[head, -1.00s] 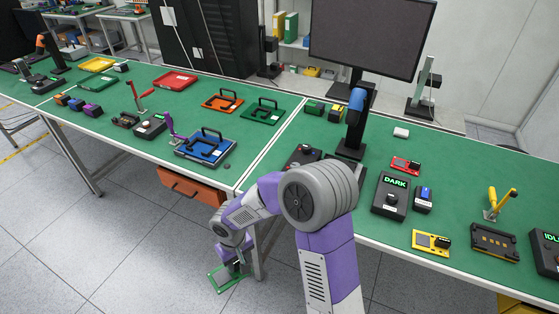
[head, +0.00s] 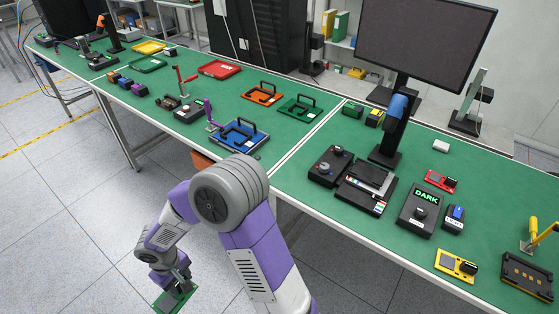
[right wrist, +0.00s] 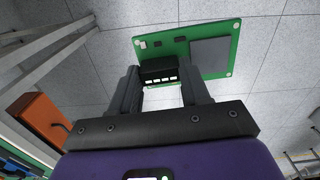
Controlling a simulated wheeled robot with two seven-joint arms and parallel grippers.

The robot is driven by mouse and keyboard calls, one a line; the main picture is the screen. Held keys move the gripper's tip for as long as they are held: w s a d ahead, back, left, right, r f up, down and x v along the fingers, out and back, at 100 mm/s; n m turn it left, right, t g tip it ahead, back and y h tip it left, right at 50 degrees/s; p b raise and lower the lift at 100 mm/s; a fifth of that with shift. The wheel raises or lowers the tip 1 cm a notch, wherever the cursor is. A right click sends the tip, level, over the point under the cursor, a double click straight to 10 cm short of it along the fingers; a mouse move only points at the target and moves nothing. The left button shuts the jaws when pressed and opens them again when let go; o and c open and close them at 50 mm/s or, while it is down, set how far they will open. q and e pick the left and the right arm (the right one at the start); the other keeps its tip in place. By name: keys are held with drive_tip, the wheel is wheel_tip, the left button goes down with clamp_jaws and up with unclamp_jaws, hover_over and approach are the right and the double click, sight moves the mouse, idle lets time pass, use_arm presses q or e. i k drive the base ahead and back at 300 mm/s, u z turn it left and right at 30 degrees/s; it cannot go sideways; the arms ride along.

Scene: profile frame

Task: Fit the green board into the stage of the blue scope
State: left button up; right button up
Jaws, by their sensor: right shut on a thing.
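My right gripper (head: 180,283) is at the lower left of the head view, over the floor in front of the bench. It is shut on the green board (head: 172,301). In the right wrist view the gripper (right wrist: 160,88) grips a black part at the board's edge, and the green board (right wrist: 180,43) with its grey square extends beyond the fingers. The blue scope (head: 398,107) stands on the right bench, blue head on a black column. Its black stage (head: 365,187) lies at the column's foot; fine slot detail is too small to tell. My left gripper is out of view.
A black knob box (head: 328,168) sits left of the stage, and a box reading DARK (head: 418,212) sits right of it. A monitor (head: 425,40) stands behind. A blue tray (head: 238,139) and other trays lie on the left bench. The bench front edge (head: 330,220) separates my gripper from the scope.

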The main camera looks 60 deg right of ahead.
sight(369, 172)
drive_tip(key=k, duration=1.6)
drive_tip(key=z, duration=1.45)
drive_tip(key=i, duration=0.5)
drive_tip(key=z, duration=0.05)
